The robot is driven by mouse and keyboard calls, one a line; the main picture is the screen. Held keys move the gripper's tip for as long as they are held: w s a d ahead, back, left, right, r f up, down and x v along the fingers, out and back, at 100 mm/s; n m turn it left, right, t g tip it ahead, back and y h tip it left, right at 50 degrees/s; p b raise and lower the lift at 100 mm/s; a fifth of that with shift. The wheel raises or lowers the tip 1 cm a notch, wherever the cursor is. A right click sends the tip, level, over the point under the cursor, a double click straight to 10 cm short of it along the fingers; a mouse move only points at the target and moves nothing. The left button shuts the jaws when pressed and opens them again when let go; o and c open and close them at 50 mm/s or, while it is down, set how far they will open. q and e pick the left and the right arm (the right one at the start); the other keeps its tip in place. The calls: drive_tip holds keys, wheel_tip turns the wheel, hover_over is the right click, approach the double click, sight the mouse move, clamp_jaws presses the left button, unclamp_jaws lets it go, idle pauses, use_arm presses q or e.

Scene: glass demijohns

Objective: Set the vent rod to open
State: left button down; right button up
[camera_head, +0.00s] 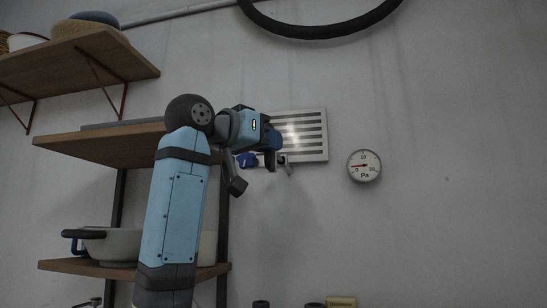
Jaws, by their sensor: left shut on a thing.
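A white vent grille (312,150) with dark horizontal slots is fixed to the wall in the middle of the head view. My left arm rises from the bottom and bends right, so its blue wrist hides the grille's left part. My left gripper (281,160) is at the grille's lower left corner and is shut on a small part there, which looks like the vent rod (289,170). The gripper covers most of the rod, and its setting cannot be told. My right gripper is not in view.
A round gauge (364,166) marked Pa hangs right of the grille, its needle near the low end. Wooden shelves (118,147) with a pot (112,245) stand at left. A dark hose (320,28) hangs above. The wall at right is clear.

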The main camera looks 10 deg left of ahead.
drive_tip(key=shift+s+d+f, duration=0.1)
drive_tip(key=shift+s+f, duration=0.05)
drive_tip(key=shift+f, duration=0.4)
use_arm(q)
drive_tip(key=shift+s, duration=0.95)
drive_tip(key=c, duration=1.4)
unclamp_jaws()
drive_tip(key=shift+s, duration=0.3)
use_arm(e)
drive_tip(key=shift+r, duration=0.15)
use_arm(q)
drive_tip(key=shift+r, duration=0.1)
drive_tip(key=shift+w, duration=0.2)
